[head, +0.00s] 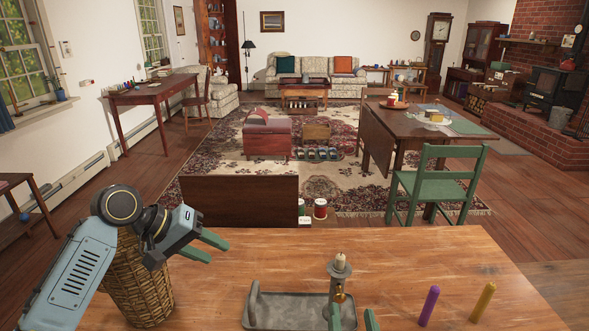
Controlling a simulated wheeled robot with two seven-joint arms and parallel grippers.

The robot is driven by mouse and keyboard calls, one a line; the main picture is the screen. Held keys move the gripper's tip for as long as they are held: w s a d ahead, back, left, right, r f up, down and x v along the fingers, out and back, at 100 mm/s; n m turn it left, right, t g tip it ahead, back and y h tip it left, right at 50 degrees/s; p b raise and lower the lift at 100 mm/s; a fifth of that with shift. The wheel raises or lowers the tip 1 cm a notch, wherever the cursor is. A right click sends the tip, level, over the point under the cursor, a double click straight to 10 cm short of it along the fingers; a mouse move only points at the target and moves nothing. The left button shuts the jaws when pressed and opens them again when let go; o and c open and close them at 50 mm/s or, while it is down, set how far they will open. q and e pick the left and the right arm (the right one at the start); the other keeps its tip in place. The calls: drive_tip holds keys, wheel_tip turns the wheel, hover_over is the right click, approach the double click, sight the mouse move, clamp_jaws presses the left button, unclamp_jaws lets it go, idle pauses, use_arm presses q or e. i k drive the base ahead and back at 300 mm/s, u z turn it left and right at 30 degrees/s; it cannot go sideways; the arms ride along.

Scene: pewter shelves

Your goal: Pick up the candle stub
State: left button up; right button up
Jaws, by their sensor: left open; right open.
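The candle stub (340,259) is short and pale and stands upright in the top of a dark grey candlestick (339,271). The candlestick stands at the right part of a grey metal tray (281,318) on the wooden table. My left gripper (217,247) has green fingers and is open and empty, over the table to the left of the candle stub and apart from it. Only the green fingertips of my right gripper (353,320) show at the bottom edge, open, nearer than the candlestick and below the stub in the picture. The rest of it is out of frame.
A wicker basket (135,285) stands on the table (440,260), partly behind my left arm. A purple stick (429,306) and a yellow stick (483,302) stand to the right of the tray. The table behind the candlestick is clear.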

sight(340, 260)
drive_tip(key=z, duration=0.05)
drive_tip(key=k, duration=1)
drive_tip(key=u, duration=0.05)
